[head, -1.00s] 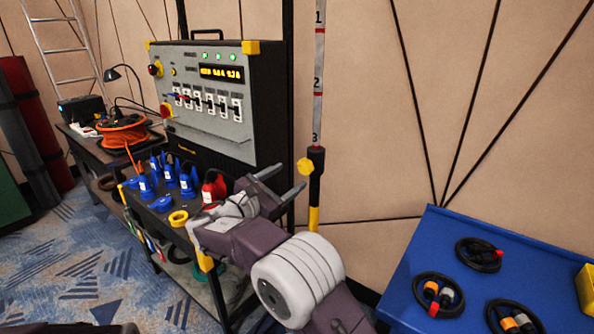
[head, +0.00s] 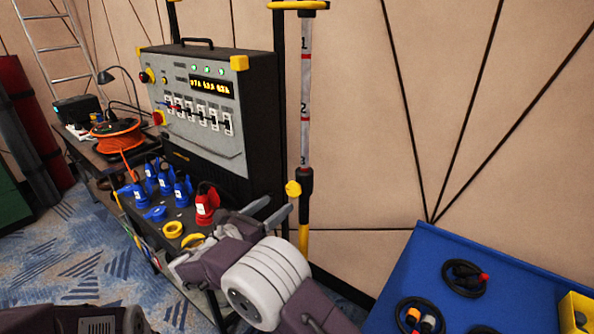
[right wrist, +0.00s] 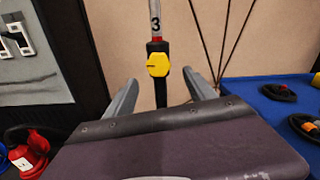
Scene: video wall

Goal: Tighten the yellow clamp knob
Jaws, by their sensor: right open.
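The yellow clamp knob (head: 293,188) sits on the black clamp of an upright pole with red-and-white number markings (head: 305,110). A yellow section of the pole shows below the clamp. My right gripper (head: 273,208) is open and empty, just in front of the knob and slightly to its left and below in the head view. In the right wrist view the knob (right wrist: 158,64) appears between the two open fingers (right wrist: 160,90), beyond them, with no visible contact. The number 3 shows right above the clamp. My left gripper's fingers are out of view; only part of my left arm shows at bottom left.
A control cabinet (head: 205,120) stands left of the pole. Blue plugs (head: 165,180) and a red plug (head: 206,203) stand on the shelf below it. A blue table (head: 450,255) with coiled cables (head: 465,277) is at right. The wall is behind the pole.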

